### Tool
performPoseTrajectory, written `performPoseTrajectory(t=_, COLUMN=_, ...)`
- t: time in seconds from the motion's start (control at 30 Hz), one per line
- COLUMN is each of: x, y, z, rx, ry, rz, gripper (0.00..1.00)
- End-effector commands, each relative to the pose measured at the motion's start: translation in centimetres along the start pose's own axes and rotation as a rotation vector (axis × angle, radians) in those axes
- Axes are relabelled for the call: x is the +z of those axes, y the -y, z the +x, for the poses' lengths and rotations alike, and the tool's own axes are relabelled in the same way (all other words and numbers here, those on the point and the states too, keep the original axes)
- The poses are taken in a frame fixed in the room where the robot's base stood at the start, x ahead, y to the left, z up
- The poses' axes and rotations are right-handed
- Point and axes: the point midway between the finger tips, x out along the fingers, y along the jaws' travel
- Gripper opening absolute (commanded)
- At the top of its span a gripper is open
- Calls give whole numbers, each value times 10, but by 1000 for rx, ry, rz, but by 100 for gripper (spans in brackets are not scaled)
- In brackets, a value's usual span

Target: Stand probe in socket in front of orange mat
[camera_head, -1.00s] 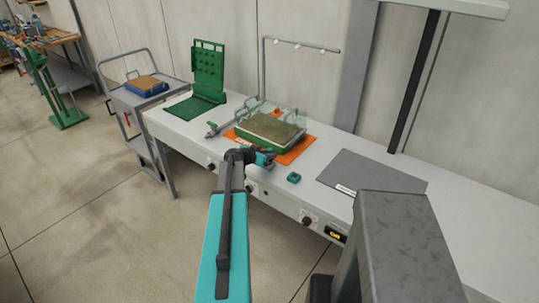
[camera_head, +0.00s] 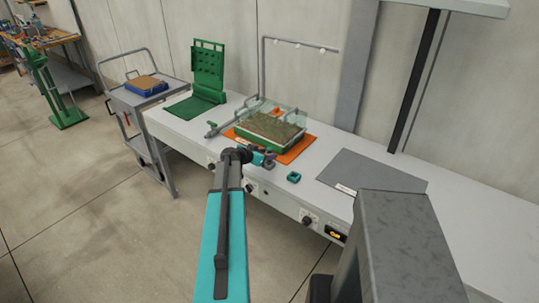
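The orange mat (camera_head: 290,158) lies on the bench, with a green tray (camera_head: 285,144) of brown material on it. A clear panel (camera_head: 286,117) stands over the tray. A small teal-green block with a dark recess (camera_head: 293,177), which looks like the socket, sits on the bench in front of the mat's right part. My gripper (camera_head: 270,160) is at the mat's front edge, left of the block. It is small and partly hidden by my wrist, so I cannot tell whether its fingers are open or shut. I cannot make out a probe clearly.
A green stand (camera_head: 208,72) is at the bench's left end. A grey mat (camera_head: 370,171) lies to the right. A pipe frame (camera_head: 262,70) rises behind the tray. A cart (camera_head: 140,100) stands left of the bench. Bare bench (camera_head: 470,210) is at the right.

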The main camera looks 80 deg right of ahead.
Motion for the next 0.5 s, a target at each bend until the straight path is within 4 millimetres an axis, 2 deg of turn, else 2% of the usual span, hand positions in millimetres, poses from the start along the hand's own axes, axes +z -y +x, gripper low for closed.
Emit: performPoseTrajectory(t=0.5, x=2, y=-1, z=-62, rx=-1, ry=-1, rz=1, gripper=39)
